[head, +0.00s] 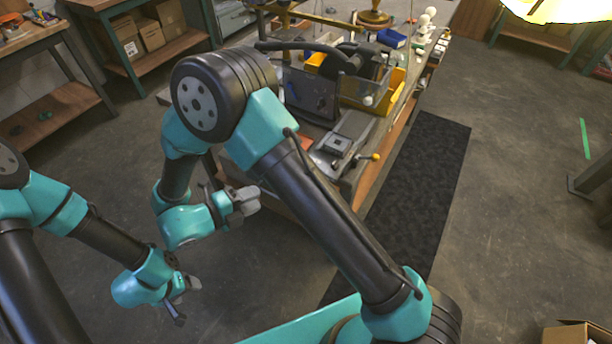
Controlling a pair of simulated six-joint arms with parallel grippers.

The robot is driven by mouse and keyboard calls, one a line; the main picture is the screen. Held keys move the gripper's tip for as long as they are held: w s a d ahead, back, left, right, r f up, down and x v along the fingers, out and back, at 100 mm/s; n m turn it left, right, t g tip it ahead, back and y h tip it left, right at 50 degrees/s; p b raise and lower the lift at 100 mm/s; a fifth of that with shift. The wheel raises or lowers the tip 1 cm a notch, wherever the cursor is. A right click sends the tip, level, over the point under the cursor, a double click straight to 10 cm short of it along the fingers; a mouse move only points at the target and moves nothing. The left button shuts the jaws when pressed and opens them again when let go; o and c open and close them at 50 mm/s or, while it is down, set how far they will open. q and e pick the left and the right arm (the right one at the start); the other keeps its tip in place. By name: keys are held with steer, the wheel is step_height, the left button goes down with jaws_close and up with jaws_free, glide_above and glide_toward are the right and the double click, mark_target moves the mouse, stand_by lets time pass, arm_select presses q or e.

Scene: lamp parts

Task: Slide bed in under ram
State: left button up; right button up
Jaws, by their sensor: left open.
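A grey flat plate with a square block on it, which looks like the bed (338,144), lies at the near end of the workbench. A short lever with a yellow knob (374,157) sticks out to its right. A dark press-like machine (312,92) with a long black handle stands behind it. I cannot make out the ram. My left gripper (180,303) is open and empty over the floor at lower left, well away from the bench. My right gripper (245,202) is beside the bench's near left side, apart from the bed; its finger gap is unclear.
The workbench (372,192) also carries a yellow bin (386,98), a blue item (391,38) and white bulbs (424,20). My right arm crosses in front of the bench's left part. A black mat (425,170) lies on the clear floor to the right.

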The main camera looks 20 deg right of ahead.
steer(key=shift+d, duration=0.15)
steer(key=x, duration=1.7)
steer(key=shift+w+d+f, duration=0.1)
steer(key=shift+w+f, duration=0.05)
steer(key=shift+f, duration=0.05)
jaws_close()
